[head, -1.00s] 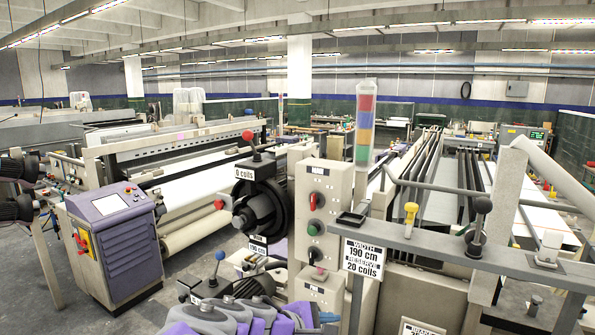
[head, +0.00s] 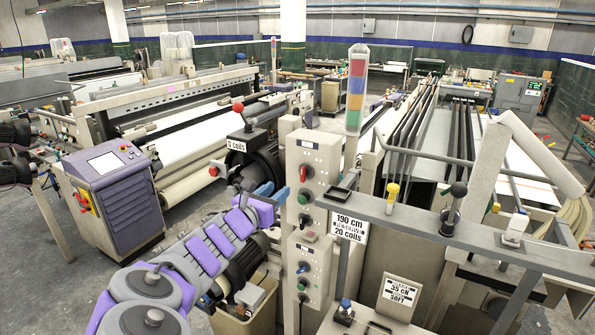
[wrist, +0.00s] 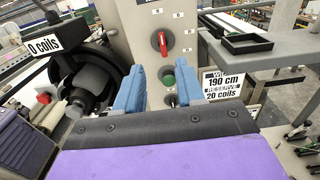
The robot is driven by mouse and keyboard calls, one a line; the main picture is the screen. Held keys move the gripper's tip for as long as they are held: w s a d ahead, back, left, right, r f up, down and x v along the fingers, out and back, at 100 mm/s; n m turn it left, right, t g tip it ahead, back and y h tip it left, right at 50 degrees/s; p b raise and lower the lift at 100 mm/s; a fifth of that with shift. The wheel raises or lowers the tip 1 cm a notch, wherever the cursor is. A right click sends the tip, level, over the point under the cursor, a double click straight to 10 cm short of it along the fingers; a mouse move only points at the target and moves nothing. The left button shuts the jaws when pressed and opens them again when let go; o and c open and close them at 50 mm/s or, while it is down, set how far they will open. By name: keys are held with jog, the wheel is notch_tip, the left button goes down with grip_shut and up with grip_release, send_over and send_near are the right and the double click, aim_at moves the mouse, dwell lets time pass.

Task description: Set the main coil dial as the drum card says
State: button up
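The drum card (head: 347,229) reads 190 cm, reserve 20 coils; it also shows in the wrist view (wrist: 222,86). A red-handled dial (head: 303,173) with small marks around it is on the upper grey panel, its handle about upright in the wrist view (wrist: 162,43). A black knob with a light pointer (head: 303,268) is on the lower panel. I cannot read which dial is the main coil one. The black drum (wrist: 88,85) bears a "0 coils" label (wrist: 42,46). My gripper (wrist: 168,88) has its blue fingers apart and empty, short of the panel, below the red dial.
A green button (wrist: 168,77) sits under the red dial. A grey rail (head: 430,220) with a yellow lever (head: 392,192) and black lever (head: 458,190) runs right of the panel. A second card (head: 401,293) hangs low.

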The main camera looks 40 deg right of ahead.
aim_at(301, 170)
jog(key=p+x, duration=0.1)
jog(key=x, duration=1.1)
jog(key=shift+w+d+r, duration=0.1)
jog(key=shift+w+d, duration=0.05)
jog(key=shift+d, duration=0.85)
jog(key=shift+a, duration=0.45)
jog(key=shift+c, duration=1)
grip_shut()
